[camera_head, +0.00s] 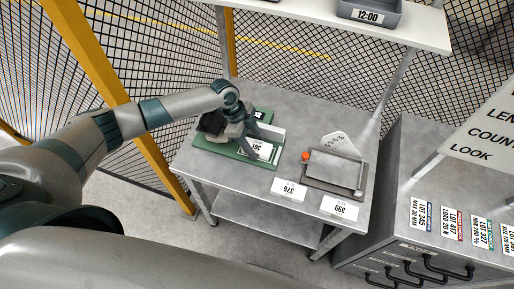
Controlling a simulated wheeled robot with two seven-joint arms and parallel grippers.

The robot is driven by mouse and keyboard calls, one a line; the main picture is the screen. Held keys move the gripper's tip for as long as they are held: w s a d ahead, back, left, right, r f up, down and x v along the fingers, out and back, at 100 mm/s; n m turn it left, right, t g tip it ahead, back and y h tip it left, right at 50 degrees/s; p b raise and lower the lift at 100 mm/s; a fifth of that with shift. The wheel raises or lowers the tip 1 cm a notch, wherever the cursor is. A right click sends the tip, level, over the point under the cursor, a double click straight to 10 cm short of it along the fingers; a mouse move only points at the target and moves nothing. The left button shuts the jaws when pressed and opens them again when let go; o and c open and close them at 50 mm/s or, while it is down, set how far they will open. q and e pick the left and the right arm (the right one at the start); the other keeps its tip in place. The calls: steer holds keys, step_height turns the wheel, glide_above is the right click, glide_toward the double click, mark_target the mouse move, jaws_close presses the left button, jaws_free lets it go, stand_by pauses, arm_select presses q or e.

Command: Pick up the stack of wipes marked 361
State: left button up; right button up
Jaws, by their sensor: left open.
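The stack of wipes marked 361 (254,151) is a white block with a printed label, lying on a green tray or mat (216,149) on the grey table. My left gripper (246,142) is open and reaches down over the stack from the upper left. Its fingers are small and partly hidden by the wrist, so I cannot tell whether they touch the stack. My right gripper does not show.
A grey device with a red knob (305,156) stands to the right. A shelf (300,22) holds a bin marked 12:00 (369,13). Mesh fencing stands behind.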

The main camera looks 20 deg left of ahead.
mark_target(262, 149)
arm_select(q)
steer(key=shift+f, duration=0.25)
stand_by(0.6)
steer(key=c, duration=0.9)
steer(key=shift+r, duration=0.2)
steer(key=shift+c, duration=0.2)
steer(key=shift+r, duration=0.15)
steer(key=shift+r+b, duration=0.2)
steer(key=shift+b, duration=0.15)
steer(key=r+b, duration=0.2)
steer(key=r, duration=0.1)
steer(key=shift+s+d+r, duration=0.2)
steer(key=shift+r, duration=0.1)
steer(key=s+d+r+b, duration=0.3)
steer(key=s+d+r, duration=0.4)
steer(key=s+d, duration=0.1)
steer(key=shift+b, duration=0.3)
steer(key=shift+w, duration=0.1)
